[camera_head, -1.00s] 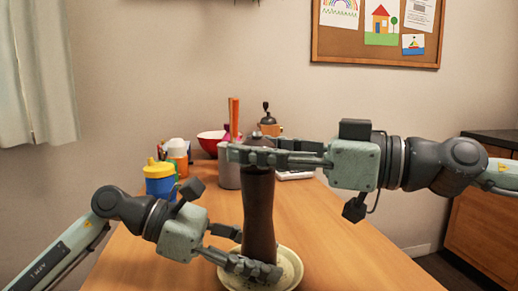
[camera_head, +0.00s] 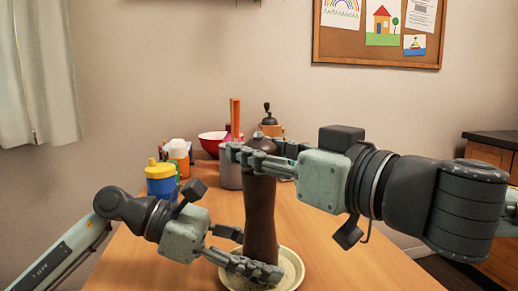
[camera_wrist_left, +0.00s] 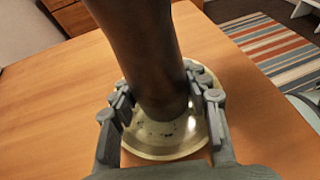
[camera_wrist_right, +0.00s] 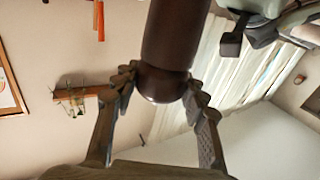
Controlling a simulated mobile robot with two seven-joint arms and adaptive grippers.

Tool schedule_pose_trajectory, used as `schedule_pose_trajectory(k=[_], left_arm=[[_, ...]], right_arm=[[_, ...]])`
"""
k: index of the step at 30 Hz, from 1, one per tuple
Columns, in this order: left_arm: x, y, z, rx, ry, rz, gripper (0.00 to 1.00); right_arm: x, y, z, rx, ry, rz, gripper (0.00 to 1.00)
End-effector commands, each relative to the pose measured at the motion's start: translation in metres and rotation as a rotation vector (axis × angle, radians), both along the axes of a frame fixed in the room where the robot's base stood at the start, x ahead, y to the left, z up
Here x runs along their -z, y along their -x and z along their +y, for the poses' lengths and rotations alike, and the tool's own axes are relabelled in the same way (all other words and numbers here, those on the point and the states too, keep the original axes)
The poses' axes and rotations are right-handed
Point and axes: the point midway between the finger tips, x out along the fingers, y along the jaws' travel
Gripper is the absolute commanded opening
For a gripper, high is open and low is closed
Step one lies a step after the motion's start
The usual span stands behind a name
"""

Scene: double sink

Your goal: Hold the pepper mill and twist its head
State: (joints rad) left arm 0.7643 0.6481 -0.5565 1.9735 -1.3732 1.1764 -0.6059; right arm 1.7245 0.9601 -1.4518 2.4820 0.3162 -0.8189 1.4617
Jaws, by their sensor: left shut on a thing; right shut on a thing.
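The dark brown pepper mill (camera_head: 260,212) stands upright on a cream plate (camera_head: 291,268) on the wooden table. My left gripper (camera_head: 246,259) is shut on the mill's lower body. The left wrist view shows its fingers (camera_wrist_left: 163,103) on both sides of the mill (camera_wrist_left: 142,52), just above the plate (camera_wrist_left: 150,150). My right gripper (camera_head: 262,155) is shut on the mill's head at the top. The right wrist view shows its fingers (camera_wrist_right: 162,82) on both sides of the rounded head (camera_wrist_right: 162,87). The fingers partly hide the head in the head view.
Behind the mill stand a grey utensil holder (camera_head: 229,174), a red bowl (camera_head: 211,141) and a coffee grinder (camera_head: 269,118). A blue cup with a yellow lid (camera_head: 161,178) stands to the left. The table's right front (camera_head: 355,255) is clear.

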Motion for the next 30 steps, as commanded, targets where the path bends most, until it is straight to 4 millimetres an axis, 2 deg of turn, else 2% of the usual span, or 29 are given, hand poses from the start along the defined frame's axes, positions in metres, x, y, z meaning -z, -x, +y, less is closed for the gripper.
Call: schedule_pose_trajectory(k=[20,21,26,30], left_arm=[[0.0021,-0.0004,0.001,-0.001,-0.004,0.003,0.14],[0.0021,-0.0004,0.001,-0.001,-0.004,0.003,0.14],[0.0018,-0.0004,0.0009,-0.001,-0.004,0.002,0.14],[0.0015,-0.0003,0.0008,0.0,-0.003,0.001,0.14]], right_arm=[[0.0003,-0.0007,-0.004,0.051,-0.001,0.006,0.14],[0.0004,-0.0008,-0.0041,0.051,-0.001,0.006,0.44],[0.0005,-0.0007,-0.0039,0.05,-0.001,0.007,0.64],[0.0006,-0.0006,-0.0035,0.049,-0.001,0.007,0.65]])
